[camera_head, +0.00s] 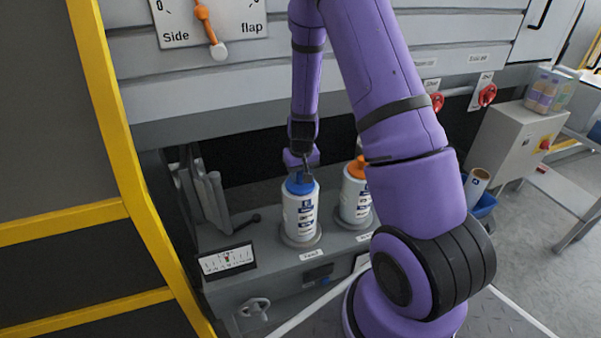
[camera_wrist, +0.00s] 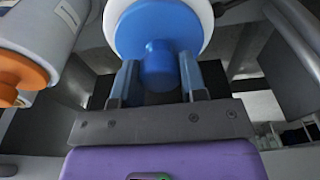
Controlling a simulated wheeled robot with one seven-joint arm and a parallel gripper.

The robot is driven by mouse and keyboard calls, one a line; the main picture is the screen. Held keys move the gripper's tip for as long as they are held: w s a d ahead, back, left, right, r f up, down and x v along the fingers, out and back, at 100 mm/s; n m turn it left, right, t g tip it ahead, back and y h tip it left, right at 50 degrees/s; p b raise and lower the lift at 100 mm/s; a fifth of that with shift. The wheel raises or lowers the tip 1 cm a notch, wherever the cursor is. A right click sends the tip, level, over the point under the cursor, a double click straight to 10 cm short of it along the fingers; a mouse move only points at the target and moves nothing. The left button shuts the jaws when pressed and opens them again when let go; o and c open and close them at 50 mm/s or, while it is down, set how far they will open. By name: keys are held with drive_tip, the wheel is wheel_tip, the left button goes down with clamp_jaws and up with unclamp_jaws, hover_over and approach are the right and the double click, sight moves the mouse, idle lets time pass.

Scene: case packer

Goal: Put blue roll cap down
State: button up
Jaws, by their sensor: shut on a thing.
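The blue roll cap (camera_head: 299,184) is at the top of a white roll (camera_head: 299,215) with dark print, which stands upright on a round grey base on the machine's ledge. My gripper (camera_head: 303,172) comes down on the cap from above. In the wrist view the cap (camera_wrist: 150,28) shows as a blue disc with a knob, and my gripper (camera_wrist: 160,82) has its two fingers shut on that knob. The disc lies against the white roll end (camera_wrist: 203,14). I cannot tell whether the cap is fully seated.
A second white roll (camera_head: 354,200) with an orange cap (camera_head: 357,167) stands close to the right. A grey lever bracket (camera_head: 207,195) is to the left. A yellow frame (camera_head: 120,130) runs down the left side. Red knobs (camera_head: 487,95) are on the panel at right.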

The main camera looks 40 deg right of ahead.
drive_tip(key=shift+f, duration=0.1)
drive_tip(key=o, duration=1)
drive_tip(key=s+a+r+t, duration=0.1)
drive_tip(key=s+a+r, duration=0.1)
drive_tip(key=r, duration=0.9)
drive_tip(key=s+a+r, duration=0.2)
drive_tip(key=a+r, duration=0.1)
drive_tip(key=r, duration=0.8)
drive_tip(key=s+a+r+n+t, duration=0.1)
drive_tip(key=s+a+r, duration=0.3)
drive_tip(key=s+r, duration=0.4)
drive_tip(key=s+a+r+n+t, duration=0.1)
drive_tip(key=s+a+r, duration=0.3)
drive_tip(key=s+r, duration=0.5)
drive_tip(key=shift+s+r+n+t, duration=0.2)
drive_tip(key=shift+s+n+t, duration=0.3)
drive_tip(key=shift+s, duration=2.3)
